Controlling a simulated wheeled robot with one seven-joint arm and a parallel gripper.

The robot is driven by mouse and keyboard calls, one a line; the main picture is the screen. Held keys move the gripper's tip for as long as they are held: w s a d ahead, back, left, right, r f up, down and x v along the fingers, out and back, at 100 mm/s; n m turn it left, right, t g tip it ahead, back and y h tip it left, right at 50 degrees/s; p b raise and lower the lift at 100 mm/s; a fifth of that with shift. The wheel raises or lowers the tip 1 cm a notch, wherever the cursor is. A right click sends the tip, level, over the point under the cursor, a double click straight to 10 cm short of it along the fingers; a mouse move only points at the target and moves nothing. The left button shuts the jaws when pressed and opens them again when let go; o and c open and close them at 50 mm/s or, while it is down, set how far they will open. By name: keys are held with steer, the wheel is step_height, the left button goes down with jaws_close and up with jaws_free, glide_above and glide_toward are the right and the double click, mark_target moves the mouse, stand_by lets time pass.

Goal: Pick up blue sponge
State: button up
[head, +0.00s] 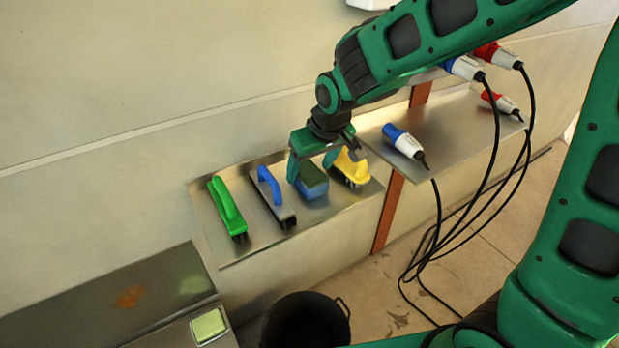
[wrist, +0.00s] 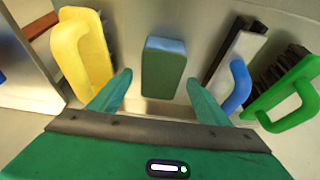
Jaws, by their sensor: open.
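The blue sponge (head: 312,183) has a dark green top face and lies on a metal shelf (head: 240,245) in the head view, between a blue-handled brush and a yellow brush. In the wrist view the sponge (wrist: 164,68) stands just ahead of my gripper (wrist: 160,88), roughly centred between the two fingertips. My gripper (head: 307,168) is open, with one finger on each side of the sponge's line. I cannot tell whether either finger touches it. In the head view my gripper partly hides the sponge.
The yellow brush (wrist: 85,55) is close beside one finger, and the blue-handled brush (head: 272,195) stands on the other side. A green brush (head: 228,207) is farther left. A black bucket (head: 305,322) stands below.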

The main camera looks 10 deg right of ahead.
mark_target(309, 172)
steer(key=shift+x, duration=1.3)
steer(key=shift+f, duration=0.25)
steer(key=c, duration=1.1)
